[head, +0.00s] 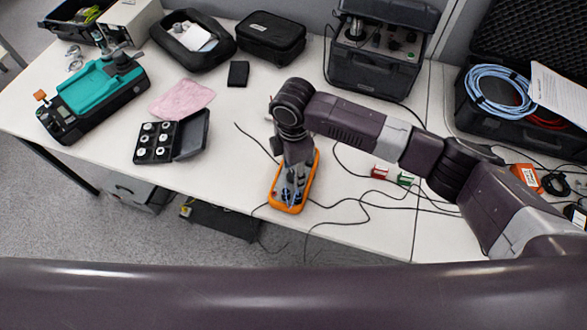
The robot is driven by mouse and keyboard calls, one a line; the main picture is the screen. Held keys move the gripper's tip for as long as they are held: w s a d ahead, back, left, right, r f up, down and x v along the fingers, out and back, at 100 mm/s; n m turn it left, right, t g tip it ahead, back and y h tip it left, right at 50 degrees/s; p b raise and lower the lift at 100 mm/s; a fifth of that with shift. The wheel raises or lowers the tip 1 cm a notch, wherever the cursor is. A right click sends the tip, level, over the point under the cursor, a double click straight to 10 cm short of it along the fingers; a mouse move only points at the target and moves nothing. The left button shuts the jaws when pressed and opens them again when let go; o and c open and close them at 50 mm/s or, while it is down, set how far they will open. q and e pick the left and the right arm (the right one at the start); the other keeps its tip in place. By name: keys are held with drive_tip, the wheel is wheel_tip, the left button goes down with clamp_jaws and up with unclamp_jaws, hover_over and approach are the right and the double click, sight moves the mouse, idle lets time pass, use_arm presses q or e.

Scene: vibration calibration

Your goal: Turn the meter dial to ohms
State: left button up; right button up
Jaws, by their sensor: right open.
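The meter (274,204) is an orange-edged handheld unit lying on the white table near its front edge. My right arm reaches in from the right, and my right gripper (291,197) points down over the meter's face. The gripper is open, and its fingers cover much of the face. The dial is hidden or too small to make out, so its setting cannot be read. I cannot tell whether the fingers touch the meter. My left gripper is not in view.
Black leads (345,207) trail across the table around the meter. Red and green blocks (379,173) lie to its right. A black case of small parts (157,142) and a pink cloth (182,100) lie to the left. A dark instrument box (372,75) stands behind my arm.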

drive_tip(key=shift+c, duration=0.2)
drive_tip(key=c, duration=1.1)
drive_tip(key=shift+r+m+p, duration=0.2)
drive_tip(key=shift+m+p, duration=0.6)
drive_tip(key=shift+p, duration=0.3)
drive_tip(key=m+p, duration=0.3)
drive_tip(key=shift+f+m+p, duration=0.1)
drive_tip(key=shift+m+p, duration=1.5)
drive_tip(key=o, duration=1.1)
drive_tip(key=shift+o, duration=0.2)
drive_tip(key=shift+f, duration=0.1)
